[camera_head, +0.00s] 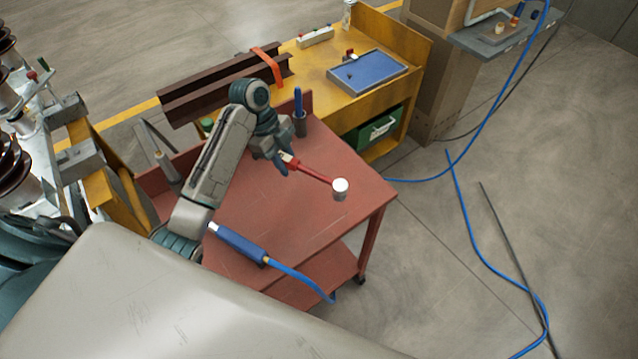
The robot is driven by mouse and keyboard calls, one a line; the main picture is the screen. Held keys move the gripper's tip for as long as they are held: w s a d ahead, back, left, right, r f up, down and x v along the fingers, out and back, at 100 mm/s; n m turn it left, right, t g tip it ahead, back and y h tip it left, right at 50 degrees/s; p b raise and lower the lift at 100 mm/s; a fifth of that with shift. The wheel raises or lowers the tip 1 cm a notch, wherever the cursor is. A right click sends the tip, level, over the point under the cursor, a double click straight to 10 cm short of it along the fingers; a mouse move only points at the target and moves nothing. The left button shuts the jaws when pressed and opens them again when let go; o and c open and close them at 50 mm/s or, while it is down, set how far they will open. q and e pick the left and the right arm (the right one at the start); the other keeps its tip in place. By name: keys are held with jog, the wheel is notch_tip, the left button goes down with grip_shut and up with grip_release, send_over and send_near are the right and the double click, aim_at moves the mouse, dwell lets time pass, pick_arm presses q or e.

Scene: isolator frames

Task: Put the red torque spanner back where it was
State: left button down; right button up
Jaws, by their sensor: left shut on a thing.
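The red torque spanner (314,174) is over the top of the red trolley (300,225). Its pale round head (340,187) points right, toward the trolley's right edge. My left gripper (286,162) is shut on the handle end of the spanner, and the jaws hide part of that end. I cannot tell whether the spanner's head touches the trolley top or hangs just above it. My right gripper is not in view.
A blue-handled tool (299,104) stands upright at the trolley's back corner. A blue cylindrical tool (238,243) with a blue hose lies at the front edge. Behind is a yellow bench (330,100) with a blue tray (367,73). The trolley's middle is clear.

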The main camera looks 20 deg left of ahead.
pick_arm(q)
jog(key=shift+w+d+f, duration=0.15)
jog(key=shift+w+f, duration=0.1)
jog(key=shift+f+b, duration=0.35)
jog(key=shift+b, duration=0.25)
jog(key=f, duration=0.3)
jog(key=f+b, duration=0.1)
jog(key=shift+s+f, duration=0.15)
jog(key=shift+s, duration=0.15)
jog(key=shift+f, duration=0.75)
notch_tip(320, 180, down, 2)
jog(key=shift+f+p, duration=0.1)
jog(key=shift+p, duration=0.3)
jog(key=shift+f, duration=0.3)
